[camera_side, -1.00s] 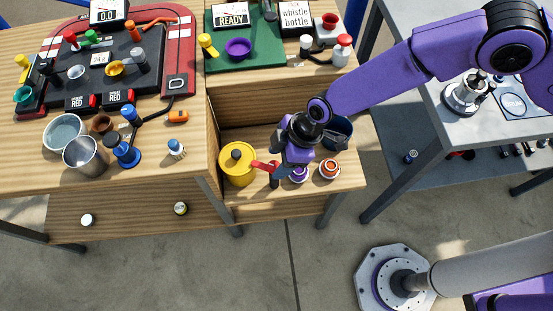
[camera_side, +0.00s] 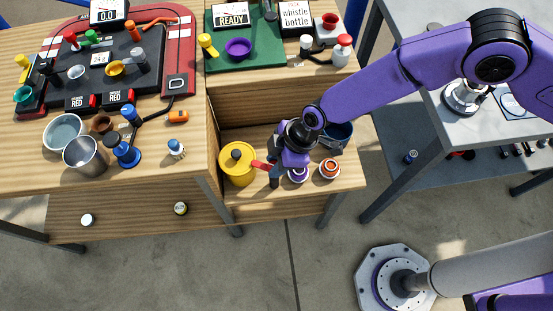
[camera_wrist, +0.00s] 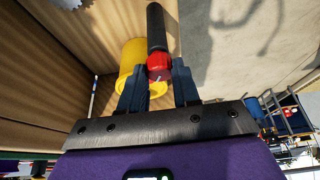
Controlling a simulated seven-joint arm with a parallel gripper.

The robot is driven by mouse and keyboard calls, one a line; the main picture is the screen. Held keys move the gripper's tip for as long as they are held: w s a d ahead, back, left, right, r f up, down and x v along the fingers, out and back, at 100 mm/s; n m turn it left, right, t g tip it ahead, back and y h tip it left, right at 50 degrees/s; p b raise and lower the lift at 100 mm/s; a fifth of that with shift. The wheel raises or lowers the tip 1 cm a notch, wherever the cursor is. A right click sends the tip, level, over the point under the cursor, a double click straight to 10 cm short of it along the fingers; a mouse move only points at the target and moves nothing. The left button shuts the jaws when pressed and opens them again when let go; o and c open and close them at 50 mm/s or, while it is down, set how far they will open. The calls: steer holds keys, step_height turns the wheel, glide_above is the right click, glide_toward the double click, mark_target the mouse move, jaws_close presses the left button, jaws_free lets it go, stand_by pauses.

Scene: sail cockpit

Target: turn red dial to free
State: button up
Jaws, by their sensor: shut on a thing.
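A yellow drum (camera_side: 236,168) with a red lever (camera_side: 261,166) stands on the low wooden shelf. The lever reaches right and ends in a black upright grip, clearest in the wrist view (camera_wrist: 157,28). My gripper (camera_side: 279,172) is at the lever's outer end. In the wrist view, its fingers (camera_wrist: 158,82) are shut on the red part of the lever, with the yellow drum behind. An orange-red round knob (camera_side: 330,169) on a white base sits to the right, apart from my gripper. I see no free mark.
A purple round knob (camera_side: 298,175) sits close beside my gripper. A dark blue pot (camera_side: 337,133) stands behind the knobs. Wooden walls rise behind and left of the shelf; its front edge is open above the floor.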

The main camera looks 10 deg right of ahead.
steer(key=shift+m, duration=0.3)
steer(key=shift+s+m+t+h, duration=0.15)
steer(key=shift+m+t, duration=0.35)
steer(key=shift+m, duration=0.65)
steer(key=shift+s+m+t+h, duration=0.15)
steer(key=shift+m+t, duration=0.35)
steer(key=shift+m, duration=0.65)
steer(key=shift+a+m+t+h, duration=0.1)
steer(key=shift+m+t+h, duration=0.45)
steer(key=shift+m, duration=1.35)
steer(key=shift+m+t, duration=0.25)
steer(key=shift+m, duration=0.55)
steer(key=o, duration=1)
steer(key=shift+o, duration=0.2)
steer(key=v, duration=1.7)
steer(key=shift+r, duration=0.25)
